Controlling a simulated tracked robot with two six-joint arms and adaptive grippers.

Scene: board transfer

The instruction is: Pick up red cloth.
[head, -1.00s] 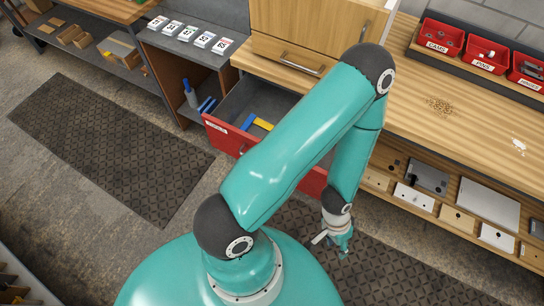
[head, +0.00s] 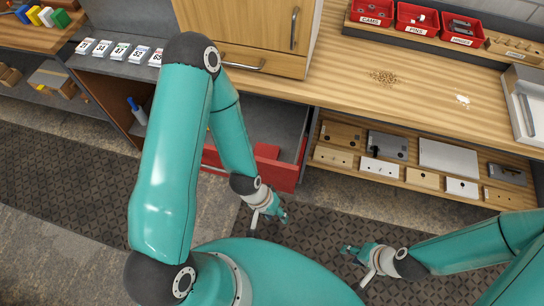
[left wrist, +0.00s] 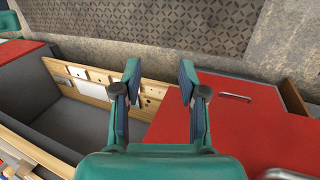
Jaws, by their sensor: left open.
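A small flat red shape (head: 266,152) lies inside the open drawer in the head view. It may be the red cloth, but I cannot tell for sure. The drawer (head: 284,177) has a red front and a grey inside, partly hidden by my left arm. My left gripper (head: 268,222) is open and empty, in front of the drawer on the near side. The left wrist view shows its spread fingers (left wrist: 160,90) with nothing between them. My right gripper (head: 357,265) is over the mat at lower right, fingers apart and empty.
A wooden workbench (head: 420,85) runs along the back with red bins (head: 417,18) on it. Below it, a shelf holds several boards and plates (head: 447,158). The left wrist view shows a red front with a handle (left wrist: 235,97). Patterned mat (head: 310,240) covers the clear floor.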

